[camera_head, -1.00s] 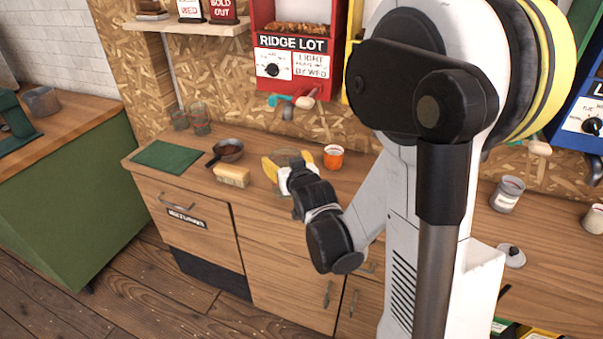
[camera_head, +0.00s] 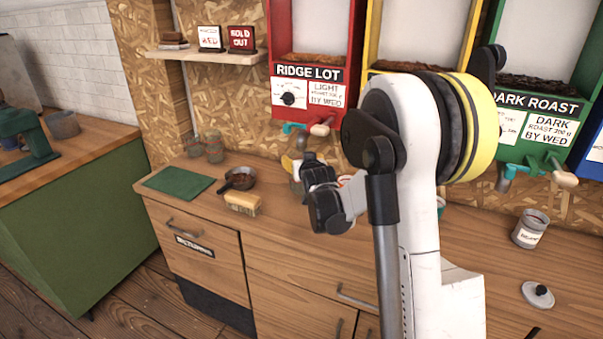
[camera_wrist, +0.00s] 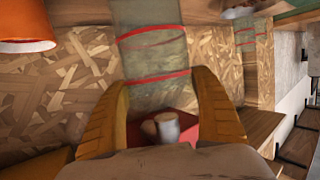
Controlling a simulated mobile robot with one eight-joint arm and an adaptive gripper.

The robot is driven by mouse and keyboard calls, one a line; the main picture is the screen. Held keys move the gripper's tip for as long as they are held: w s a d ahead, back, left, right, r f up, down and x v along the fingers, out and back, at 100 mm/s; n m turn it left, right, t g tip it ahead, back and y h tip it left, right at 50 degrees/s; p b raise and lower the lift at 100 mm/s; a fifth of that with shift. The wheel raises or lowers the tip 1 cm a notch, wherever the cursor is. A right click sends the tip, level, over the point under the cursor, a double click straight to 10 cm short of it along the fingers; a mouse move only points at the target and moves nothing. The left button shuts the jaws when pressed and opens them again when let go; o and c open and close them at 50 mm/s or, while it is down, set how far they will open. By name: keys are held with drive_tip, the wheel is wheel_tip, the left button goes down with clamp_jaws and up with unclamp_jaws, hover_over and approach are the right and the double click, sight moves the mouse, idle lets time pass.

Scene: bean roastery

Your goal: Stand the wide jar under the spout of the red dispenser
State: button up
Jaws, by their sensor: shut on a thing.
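The red dispenser (camera_head: 312,65) labelled Ridge Lot hangs on the back wall, with its spout (camera_head: 301,143) above the counter. My gripper (camera_head: 299,167) is just below and in front of that spout. In the wrist view its yellow fingers (camera_wrist: 160,82) are shut on a clear glass jar with red bands (camera_wrist: 152,55), apparently the wide jar. In the head view my gripper mostly hides this jar, so I cannot tell whether its base touches the counter. The wrist view shows the red dispenser (camera_wrist: 190,127) and a pale spout part beyond the fingers.
Two other glass jars (camera_head: 214,151) stand back left, near a pan (camera_head: 237,179), a green mat (camera_head: 179,182) and a brush (camera_head: 243,203). An orange cup (camera_wrist: 25,25) is close to my gripper. A grey tin (camera_head: 530,229) and a lid (camera_head: 538,294) are at right.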

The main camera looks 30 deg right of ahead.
drive_tip(key=shift+f+b, duration=1)
drive_tip(key=shift+f, duration=0.7)
drive_tip(key=shift+f, duration=0.2)
drive_tip(key=o, duration=1.4)
drive_tip(key=shift+o, duration=0.2)
drive_tip(key=shift+r, duration=0.15)
